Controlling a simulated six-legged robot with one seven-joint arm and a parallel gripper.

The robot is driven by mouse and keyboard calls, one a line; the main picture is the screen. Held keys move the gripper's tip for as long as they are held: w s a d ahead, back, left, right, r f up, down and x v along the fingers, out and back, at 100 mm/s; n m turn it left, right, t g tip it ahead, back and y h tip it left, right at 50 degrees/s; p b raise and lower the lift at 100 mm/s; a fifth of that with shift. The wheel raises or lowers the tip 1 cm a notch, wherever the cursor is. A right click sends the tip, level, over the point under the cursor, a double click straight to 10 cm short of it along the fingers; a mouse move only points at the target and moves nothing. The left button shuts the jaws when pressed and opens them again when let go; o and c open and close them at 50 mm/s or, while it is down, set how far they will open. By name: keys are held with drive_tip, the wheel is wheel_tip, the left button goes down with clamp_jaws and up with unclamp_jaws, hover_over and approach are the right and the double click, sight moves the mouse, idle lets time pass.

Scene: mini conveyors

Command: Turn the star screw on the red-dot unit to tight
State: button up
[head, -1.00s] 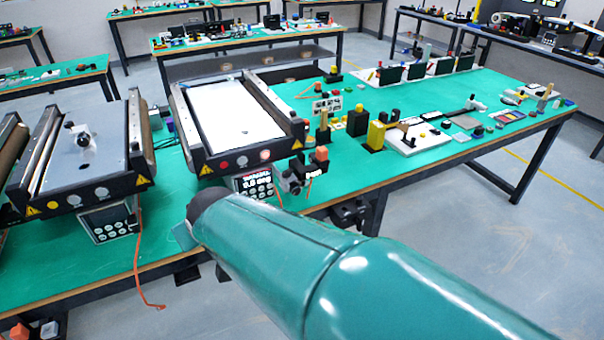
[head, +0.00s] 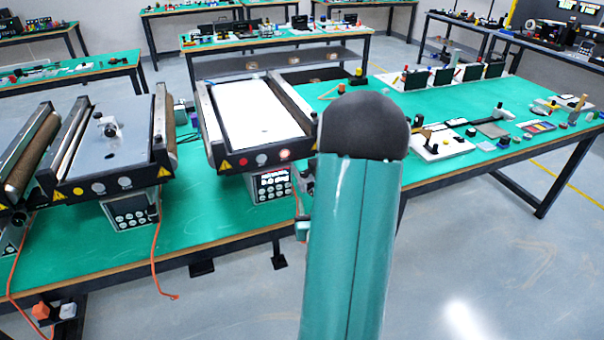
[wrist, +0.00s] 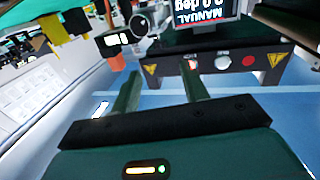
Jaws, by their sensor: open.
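I cannot make out a star screw or a red-dot mark for certain in either view. The middle conveyor (head: 213,145) has a white bed, and a control box with a lit display (head: 272,186) sits under its front edge. In the wrist view the scene is upside down. A display reading "MANUAL" (wrist: 207,10) is at the top, and a dark fitting with a round silver end (wrist: 139,26) is left of it. An orange block (wrist: 116,58) hangs beside that fitting. My gripper (wrist: 162,88) is open and empty, its fingers apart and touching nothing. In the head view my arm hides the area right of this conveyor.
A second conveyor (head: 75,172) with a grey bed stands left, with a metal piece (head: 108,127) on it and a keypad box (head: 131,211) below. An orange cable (head: 155,255) hangs over the table's front edge. A white board (head: 440,150) with parts lies right.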

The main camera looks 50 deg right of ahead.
sight(305, 176)
drive_tip(key=x, duration=1.3)
drive_tip(key=shift+w+d, duration=0.15)
drive_tip(key=shift+w, duration=0.2)
drive_tip(key=c, duration=1)
